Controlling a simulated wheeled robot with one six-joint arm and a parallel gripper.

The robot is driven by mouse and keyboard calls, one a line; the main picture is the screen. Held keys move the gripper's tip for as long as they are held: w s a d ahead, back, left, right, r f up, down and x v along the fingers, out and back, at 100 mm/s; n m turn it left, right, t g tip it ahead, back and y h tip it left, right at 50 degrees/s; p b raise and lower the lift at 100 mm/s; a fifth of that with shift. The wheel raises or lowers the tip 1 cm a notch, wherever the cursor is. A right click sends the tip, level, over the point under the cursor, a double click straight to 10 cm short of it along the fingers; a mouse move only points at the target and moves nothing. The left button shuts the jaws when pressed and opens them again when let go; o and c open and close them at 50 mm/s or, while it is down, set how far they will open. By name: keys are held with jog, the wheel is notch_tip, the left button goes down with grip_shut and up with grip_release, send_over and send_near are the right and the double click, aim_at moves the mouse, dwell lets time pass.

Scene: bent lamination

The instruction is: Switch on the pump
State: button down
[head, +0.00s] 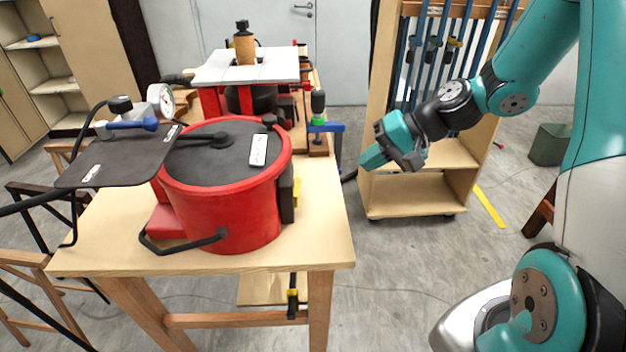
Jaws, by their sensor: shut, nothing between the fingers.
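A large red drum-shaped vessel (222,205) with a dark lid (215,150) stands on the near end of the wooden workbench. A white rectangular piece (258,150) lies on the lid, and a black bar handle hangs at its front. A round dial gauge (161,100) and black hoses are behind it on the left. I cannot tell for certain which part is the pump, and no switch is clearly visible. My gripper (388,157) is shut and empty, in the air right of the bench, well apart from the red vessel.
The workbench (318,240) has bare wood at its front right. A dark flat panel (122,158) overhangs the left side. A wooden clamp rack (415,195) is behind my gripper. The floor between bench and arm is clear.

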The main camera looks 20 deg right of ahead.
aim_at(298, 193)
jog(key=p+x, duration=0.2)
jog(key=x, duration=0.7)
jog(key=shift+w+a+f, duration=0.1)
jog(key=shift+a+f, duration=0.1)
jog(key=shift+a, duration=0.15)
jog(key=shift+w+a+r+p, duration=0.1)
jog(key=shift+w+a+p, duration=0.2)
jog(key=shift+a+p, duration=0.25)
jog(key=shift+w+a+r+p, duration=0.1)
jog(key=shift+w+a+p, duration=0.2)
jog(key=shift+a+p, duration=0.2)
jog(key=shift+w+a+f, duration=0.2)
jog(key=shift+w+a, duration=0.15)
jog(key=shift+a, duration=0.2)
